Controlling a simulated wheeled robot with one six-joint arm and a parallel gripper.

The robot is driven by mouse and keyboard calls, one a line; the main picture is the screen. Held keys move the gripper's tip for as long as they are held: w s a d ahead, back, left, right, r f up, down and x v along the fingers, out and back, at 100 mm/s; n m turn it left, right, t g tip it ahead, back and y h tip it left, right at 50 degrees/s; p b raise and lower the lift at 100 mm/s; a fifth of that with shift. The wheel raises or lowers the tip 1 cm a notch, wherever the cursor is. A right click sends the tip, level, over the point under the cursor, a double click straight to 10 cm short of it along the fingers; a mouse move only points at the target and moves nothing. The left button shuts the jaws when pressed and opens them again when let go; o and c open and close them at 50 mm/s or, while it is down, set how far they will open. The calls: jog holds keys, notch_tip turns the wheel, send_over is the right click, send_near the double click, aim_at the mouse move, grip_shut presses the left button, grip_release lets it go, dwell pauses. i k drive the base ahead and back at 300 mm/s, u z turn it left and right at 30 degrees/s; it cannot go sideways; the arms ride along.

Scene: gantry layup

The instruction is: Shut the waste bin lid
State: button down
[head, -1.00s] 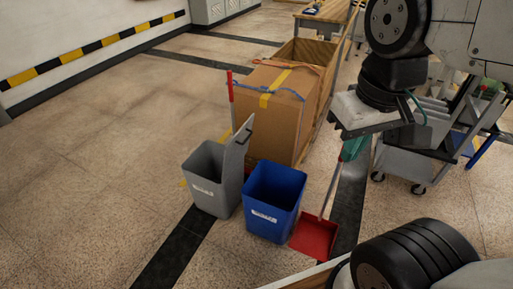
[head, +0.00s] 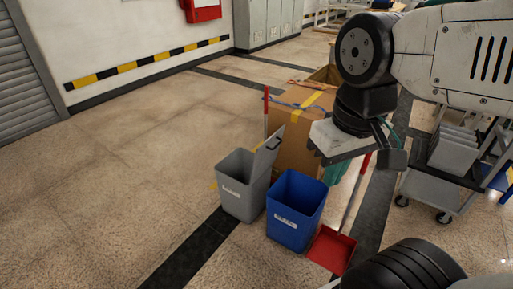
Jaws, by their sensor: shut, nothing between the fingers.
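The grey waste bin (head: 242,192) stands on the floor in the middle of the head view, with a white label on its front. Its grey lid (head: 268,150) stands open, tilted up at the right-hand rim, with a dark handle near the top. My gripper (head: 335,172) shows as a teal part below the pale wrist plate, to the right of the lid and apart from it in the picture. It is shut and holds nothing. The fingertips are small and hard to make out against the carton.
A blue bin (head: 295,211) stands right beside the grey bin. A red dustpan (head: 331,250) with a long handle is to its right. A cardboard carton (head: 297,157) and a red pole (head: 266,113) are behind. The floor to the left is clear.

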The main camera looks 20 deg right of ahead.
aim_at(266, 154)
jog(key=u, duration=0.05)
jog(key=i, duration=0.95)
jog(key=z, duration=0.75)
